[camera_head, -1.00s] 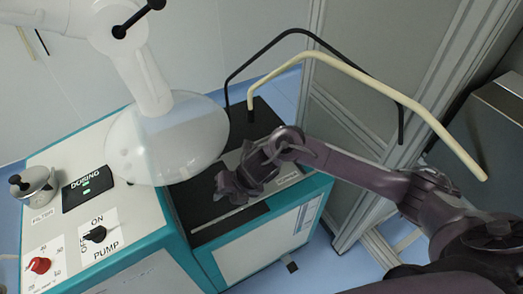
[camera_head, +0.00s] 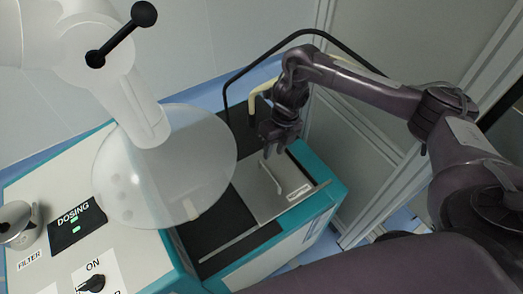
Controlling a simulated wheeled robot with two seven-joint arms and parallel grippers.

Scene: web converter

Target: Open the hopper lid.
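The hopper lid seems to be the flat silver plate (camera_head: 262,197) on top of the teal-and-white cabinet at centre right. It lies flat, and a thin pale bar handle (camera_head: 300,191) and a small label are on it. My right gripper (camera_head: 274,152) is above the plate's far edge, with its fingers pointing down. The fingers look slightly apart with nothing between them. It does not clearly touch the plate or the handle. My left gripper is not in view.
A control panel with a dosing display (camera_head: 75,222) is at left. A grey frame wall stands at right.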

